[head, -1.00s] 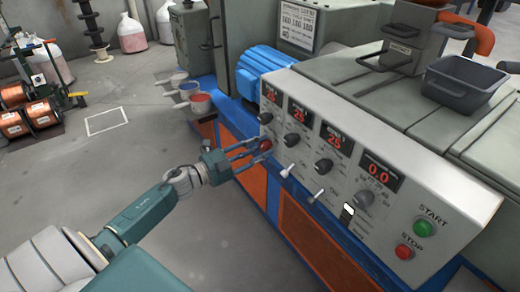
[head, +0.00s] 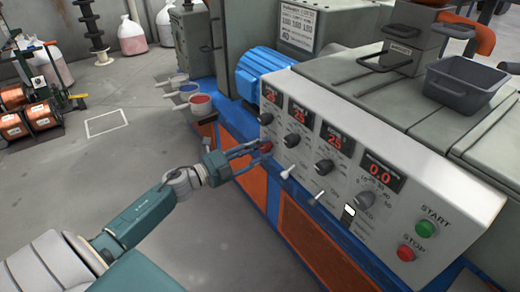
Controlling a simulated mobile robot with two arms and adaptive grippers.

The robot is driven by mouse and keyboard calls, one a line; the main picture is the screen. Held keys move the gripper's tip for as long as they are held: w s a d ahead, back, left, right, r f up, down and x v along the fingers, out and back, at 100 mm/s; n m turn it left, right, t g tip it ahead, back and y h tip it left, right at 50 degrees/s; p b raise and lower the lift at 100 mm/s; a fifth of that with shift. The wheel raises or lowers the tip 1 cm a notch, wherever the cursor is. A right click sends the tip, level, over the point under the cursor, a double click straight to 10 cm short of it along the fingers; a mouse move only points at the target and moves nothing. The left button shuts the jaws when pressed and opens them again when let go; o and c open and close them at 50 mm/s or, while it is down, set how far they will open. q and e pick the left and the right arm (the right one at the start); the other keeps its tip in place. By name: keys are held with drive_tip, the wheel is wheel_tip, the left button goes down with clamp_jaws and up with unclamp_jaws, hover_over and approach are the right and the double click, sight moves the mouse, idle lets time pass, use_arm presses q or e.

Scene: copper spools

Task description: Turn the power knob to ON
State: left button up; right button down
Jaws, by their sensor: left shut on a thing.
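The red power knob (head: 266,146) is at the lower left of the white control panel (head: 445,222), below the black dials. My left gripper (head: 262,151) reaches it from the left, with its fingers around the knob and shut on it. The fingers cover part of the knob, and its pointer and ON marking are too small to read. My right gripper is not in view.
Black dials and red displays line the panel. Two toggle switches (head: 287,173) sit right of the gripper. A green START button (head: 425,229) and red STOP button (head: 405,253) are at the right. A grey bin (head: 463,84) stands on top.

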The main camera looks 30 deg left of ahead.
use_arm(q)
drive_tip(key=o, duration=1.1)
drive_tip(key=shift+a, duration=0.3)
drive_tip(key=shift+o, duration=0.2)
drive_tip(key=shift+d, duration=0.1)
drive_tip(key=v, duration=1.2)
